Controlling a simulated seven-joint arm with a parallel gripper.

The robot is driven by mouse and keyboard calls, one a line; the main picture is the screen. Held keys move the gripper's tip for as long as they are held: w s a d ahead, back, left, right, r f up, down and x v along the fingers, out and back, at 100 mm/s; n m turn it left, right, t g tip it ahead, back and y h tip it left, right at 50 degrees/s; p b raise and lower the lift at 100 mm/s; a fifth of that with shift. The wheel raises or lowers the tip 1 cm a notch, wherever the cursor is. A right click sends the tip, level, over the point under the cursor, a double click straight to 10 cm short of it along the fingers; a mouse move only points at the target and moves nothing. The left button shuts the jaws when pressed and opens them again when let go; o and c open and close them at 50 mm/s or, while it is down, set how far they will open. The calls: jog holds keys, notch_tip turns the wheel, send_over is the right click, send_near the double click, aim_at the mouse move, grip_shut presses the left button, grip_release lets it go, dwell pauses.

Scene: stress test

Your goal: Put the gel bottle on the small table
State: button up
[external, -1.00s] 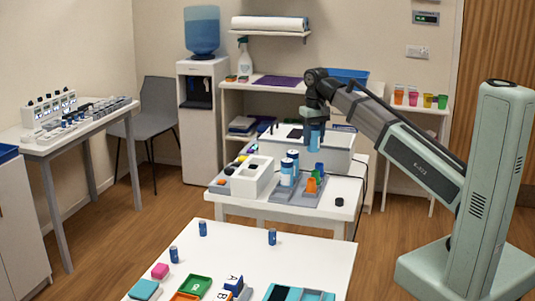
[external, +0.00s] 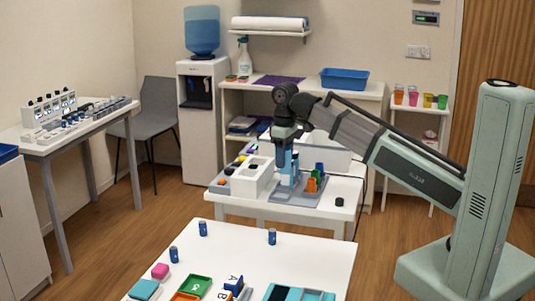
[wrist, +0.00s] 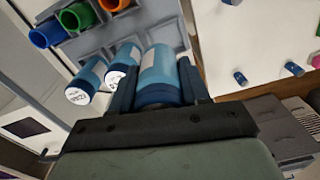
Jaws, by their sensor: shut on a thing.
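My gripper (external: 284,148) is shut on a blue bottle with a paler band, which fills the space between the fingers in the wrist view (wrist: 160,78). I take this to be the gel bottle; no label on it is readable. It is over the grey rack area of the middle white table (external: 232,207), close to two similar bottles with white, printed ends (wrist: 82,82) (wrist: 121,66). Whether its base touches the rack cannot be told.
Orange and green cups (external: 311,184) and a white holed block (external: 251,178) crowd the middle table. The front table (external: 240,245) has small blue cylinders and free room. A blue bin (external: 344,80) stands behind.

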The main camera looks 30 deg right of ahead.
aim_at(281, 173)
jog(key=shift+s+a+f+n, duration=0.15)
jog(key=shift+a+f+n, duration=0.5)
jog(key=shift+n, duration=0.35)
jog(key=shift+f, duration=3.3)
jog(key=shift+f, duration=0.25)
jog(key=o, duration=1.3)
jog(key=shift+c, duration=0.2)
notch_tip(281, 173, up, 12)
jog(key=shift+f, duration=0.1)
